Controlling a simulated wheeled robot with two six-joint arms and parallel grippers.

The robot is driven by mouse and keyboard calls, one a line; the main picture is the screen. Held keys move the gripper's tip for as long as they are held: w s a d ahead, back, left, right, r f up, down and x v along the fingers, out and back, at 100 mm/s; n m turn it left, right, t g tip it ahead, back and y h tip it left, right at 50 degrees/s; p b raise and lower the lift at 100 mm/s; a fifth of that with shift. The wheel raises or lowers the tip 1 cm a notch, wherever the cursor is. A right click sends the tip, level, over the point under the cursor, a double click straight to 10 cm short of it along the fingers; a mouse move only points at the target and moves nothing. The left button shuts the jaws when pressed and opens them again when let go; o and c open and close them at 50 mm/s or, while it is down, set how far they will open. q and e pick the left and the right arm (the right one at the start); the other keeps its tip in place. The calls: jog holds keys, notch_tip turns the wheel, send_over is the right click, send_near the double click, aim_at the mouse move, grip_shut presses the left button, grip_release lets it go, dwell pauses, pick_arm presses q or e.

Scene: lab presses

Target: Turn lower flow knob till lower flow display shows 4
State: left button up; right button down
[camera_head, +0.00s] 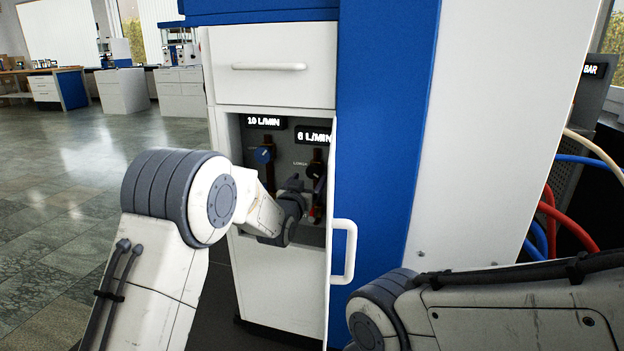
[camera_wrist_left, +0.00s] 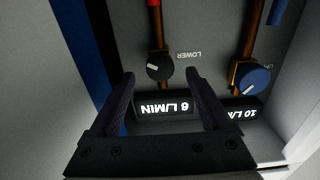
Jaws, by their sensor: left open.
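The lower flow knob (camera_head: 316,170) is black with a white pointer, on the grey panel inside the cabinet recess. The lower flow display (camera_head: 314,136) reads 6 L/MIN. In the left wrist view, which is upside down, the knob (camera_wrist_left: 160,67) sits beside the "LOWER" label, and the display (camera_wrist_left: 164,107) shows between my fingers. My left gripper (camera_wrist_left: 160,76) is open and empty, its fingertips on either side of the lower knob in that view; contact cannot be told. In the head view my left arm partly hides the recess. My right gripper is out of view.
The blue upper knob (camera_head: 263,155) and its display (camera_head: 264,122), reading 10 L/MIN, are left of the lower pair. A drawer (camera_head: 270,85) is above the recess. A white door handle (camera_head: 344,250) juts out at right. Hoses (camera_head: 560,225) hang far right.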

aim_at(313, 174)
pick_arm(q)
jog(key=shift+b+x, duration=0.35)
jog(key=shift+x, duration=1.8)
grip_shut()
